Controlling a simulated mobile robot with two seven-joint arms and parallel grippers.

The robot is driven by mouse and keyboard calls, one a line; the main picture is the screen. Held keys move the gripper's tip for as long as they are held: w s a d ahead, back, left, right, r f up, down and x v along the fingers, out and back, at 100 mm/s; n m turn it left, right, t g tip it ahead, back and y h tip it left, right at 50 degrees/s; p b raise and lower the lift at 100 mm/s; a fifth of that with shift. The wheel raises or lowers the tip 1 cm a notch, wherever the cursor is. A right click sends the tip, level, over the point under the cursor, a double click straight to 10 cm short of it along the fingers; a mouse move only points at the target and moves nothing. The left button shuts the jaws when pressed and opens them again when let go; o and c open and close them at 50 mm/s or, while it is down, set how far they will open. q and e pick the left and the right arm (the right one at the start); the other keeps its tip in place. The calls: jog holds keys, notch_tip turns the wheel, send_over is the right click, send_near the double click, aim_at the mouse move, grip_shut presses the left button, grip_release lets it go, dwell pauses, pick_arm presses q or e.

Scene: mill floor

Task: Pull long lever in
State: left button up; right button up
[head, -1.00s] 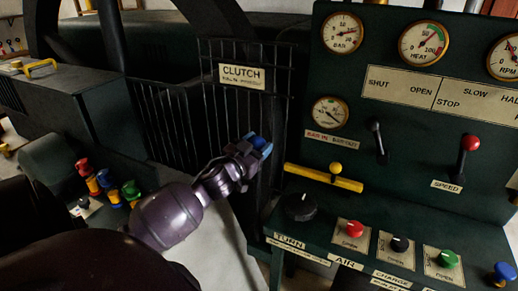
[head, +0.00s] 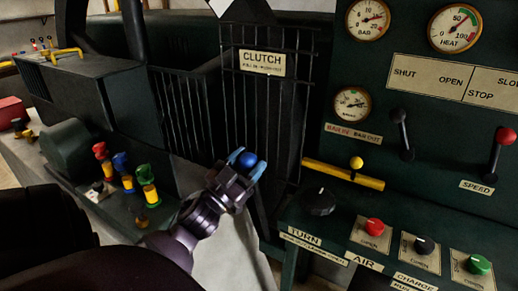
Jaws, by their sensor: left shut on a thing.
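A blue ball knob (head: 248,158) sits between the fingertips of my left gripper (head: 246,164), below the CLUTCH sign (head: 262,63) in the middle of the head view. My left gripper is shut on this knob. I take it as the end of the long lever; the lever's shaft is hidden behind my gripper and wrist, so its tilt cannot be told. My right gripper is not in view.
A dark control panel (head: 440,115) with gauges, a red-knobbed SPEED lever (head: 502,148) and a yellow bar (head: 343,175) stands to the right. A black dial (head: 320,201) is near my gripper. Several coloured handles (head: 123,170) stand at left. A barred guard (head: 228,100) is behind.

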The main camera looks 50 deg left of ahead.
pick_arm(q)
jog(key=shift+s+d+f, duration=0.1)
jog(key=shift+s+f, duration=0.1)
jog(key=shift+f, duration=0.05)
jog(key=o, duration=0.9)
jog(key=shift+c, duration=0.2)
jog(key=o, duration=0.4)
jog(key=shift+s+d+r, duration=0.1)
jog(key=shift+s+r, duration=0.05)
jog(key=shift+s, duration=0.05)
jog(key=shift+w, duration=0.1)
jog(key=v, duration=1)
jog(key=shift+s+b, duration=0.35)
